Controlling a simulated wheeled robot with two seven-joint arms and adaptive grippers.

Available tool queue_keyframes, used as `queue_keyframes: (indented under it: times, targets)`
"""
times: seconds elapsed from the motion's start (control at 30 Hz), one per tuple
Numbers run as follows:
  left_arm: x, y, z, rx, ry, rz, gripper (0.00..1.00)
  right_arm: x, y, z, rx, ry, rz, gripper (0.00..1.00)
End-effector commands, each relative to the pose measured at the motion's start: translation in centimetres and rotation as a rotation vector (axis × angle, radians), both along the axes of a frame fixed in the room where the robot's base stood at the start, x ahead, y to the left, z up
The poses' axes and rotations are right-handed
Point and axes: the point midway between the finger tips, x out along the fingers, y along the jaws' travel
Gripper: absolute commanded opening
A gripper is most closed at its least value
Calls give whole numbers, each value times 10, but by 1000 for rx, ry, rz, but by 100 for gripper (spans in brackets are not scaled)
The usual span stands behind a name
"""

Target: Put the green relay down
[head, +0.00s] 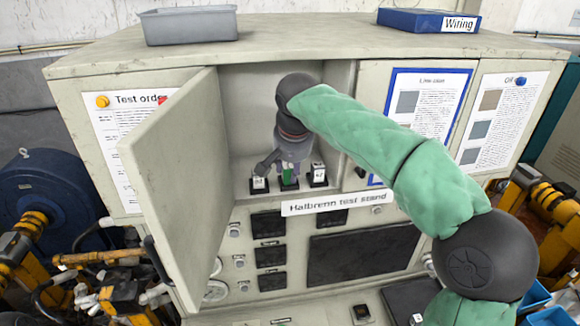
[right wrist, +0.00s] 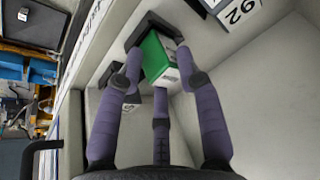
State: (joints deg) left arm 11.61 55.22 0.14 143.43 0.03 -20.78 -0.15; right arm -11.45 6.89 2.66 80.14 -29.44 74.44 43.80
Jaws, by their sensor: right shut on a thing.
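The green relay (head: 287,175) is in the open cabinet compartment, between two white-topped relays. My right gripper (head: 288,158) comes from above, shut around it. In the right wrist view, the green relay (right wrist: 158,58) shows between the purple-grey fingers (right wrist: 160,80). Its far end meets a black socket (right wrist: 150,25); I cannot tell whether it is fully seated. The left white-topped relay (head: 258,183) and the right one (head: 318,174) stand on black bases close beside it. My left gripper is not in view.
The cabinet door (head: 175,185) stands open at the left. A nameplate (head: 338,203) is on the front edge below the compartment. A grey bin (head: 188,25) and a blue Wiring box (head: 430,20) are on top of the cabinet. The compartment's back wall is bare.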

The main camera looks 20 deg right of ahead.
Motion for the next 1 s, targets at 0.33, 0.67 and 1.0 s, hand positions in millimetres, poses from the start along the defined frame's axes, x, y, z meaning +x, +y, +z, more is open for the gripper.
queue_keyframes:
  times: [0.33,0.67,1.0]
  targets:
    - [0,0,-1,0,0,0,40,0,0,0,0,0,0,60]
    - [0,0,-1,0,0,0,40,-5,2,19,1,-5,0,60]
    - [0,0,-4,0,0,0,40,-30,9,82,1,-5,2,60]
